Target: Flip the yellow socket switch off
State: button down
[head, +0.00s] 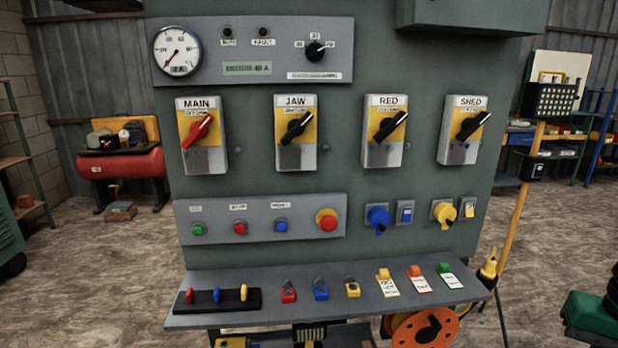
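The yellow socket (444,213) is on the lower right of the grey-green panel in the head view, with a yellow plug or cap on its front. Its switch (468,207) is a small pale plate with a yellowish rocker, just right of the socket. The rocker is too small to tell which way it is tipped. A blue socket (377,218) with its own blue switch (405,212) sits to the left. My gripper is not in view.
Above are rotary switches labelled MAIN (201,135), JAW (296,133), RED (385,132) and SHED (465,131). A push-button strip (262,240) is at left. A shelf (310,308) with padlocks and tags juts out below. A wooden handle (513,225) stands at right.

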aim_at(469, 211)
jog(key=i, duration=0.15)
jog(key=z, duration=2.15)
jog(key=i, duration=0.6)
jog(key=u, duration=2.3)
